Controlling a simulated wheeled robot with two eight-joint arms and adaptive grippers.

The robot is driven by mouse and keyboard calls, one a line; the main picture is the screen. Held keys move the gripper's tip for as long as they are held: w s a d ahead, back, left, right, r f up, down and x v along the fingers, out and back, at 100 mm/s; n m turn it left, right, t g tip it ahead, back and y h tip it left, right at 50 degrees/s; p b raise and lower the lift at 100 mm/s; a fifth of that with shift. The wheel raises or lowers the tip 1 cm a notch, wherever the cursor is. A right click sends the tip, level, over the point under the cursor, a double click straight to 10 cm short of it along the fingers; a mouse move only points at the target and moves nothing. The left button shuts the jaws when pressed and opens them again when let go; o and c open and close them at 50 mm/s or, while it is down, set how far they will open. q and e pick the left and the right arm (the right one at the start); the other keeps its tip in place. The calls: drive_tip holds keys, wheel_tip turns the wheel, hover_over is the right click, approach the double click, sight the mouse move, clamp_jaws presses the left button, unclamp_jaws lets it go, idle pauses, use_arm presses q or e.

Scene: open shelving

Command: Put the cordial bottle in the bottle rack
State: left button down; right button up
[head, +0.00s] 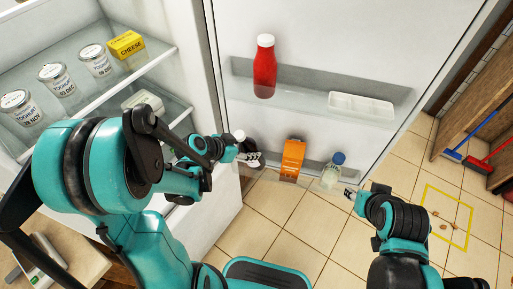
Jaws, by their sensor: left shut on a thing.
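My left gripper (252,158) is at the left end of the lower door rack (312,180), shut on a dark bottle (249,146) with a pale cap. The gripper hides much of this bottle, and I cannot tell whether its base touches the rack. No label shows to confirm that it is the cordial. A red bottle (265,70) with a white cap stands upright in the upper door shelf. My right gripper (349,193) is low, just right of the lower rack; its fingers are too small to read.
The lower rack also holds an orange carton (291,160) and a clear bottle (332,171) with a blue cap. A white egg tray (361,107) sits in the upper door shelf. Yoghurt jars (56,78) and a yellow cheese box (126,45) stand on the fridge shelf at left.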

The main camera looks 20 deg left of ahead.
use_arm(q)
drive_tip(key=shift+w+d+f, duration=0.15)
drive_tip(key=shift+f, duration=0.6)
drive_tip(key=shift+w+d+r, duration=0.1)
drive_tip(key=shift+w+r, duration=0.05)
drive_tip(key=shift+r, duration=0.1)
drive_tip(key=shift+w+d+r+g, duration=0.15)
drive_tip(key=shift+w+d+g, duration=0.05)
drive_tip(key=shift+g, duration=0.2)
drive_tip(key=w, duration=0.1)
drive_tip(key=d+g+y, duration=0.1)
drive_tip(key=w+g+y, duration=0.1)
drive_tip(key=shift+w+d+r, duration=0.25)
drive_tip(key=shift+w+d, duration=0.05)
drive_tip(key=shift+d, duration=0.1)
drive_tip(key=shift+s+a+f, duration=0.1)
drive_tip(key=shift+a+f, duration=0.05)
drive_tip(key=shift+f, duration=0.7)
drive_tip(key=shift+f+b, duration=0.1)
drive_tip(key=shift+b, duration=0.25)
drive_tip(key=c, duration=0.5)
unclamp_jaws()
drive_tip(key=shift+c, duration=0.2)
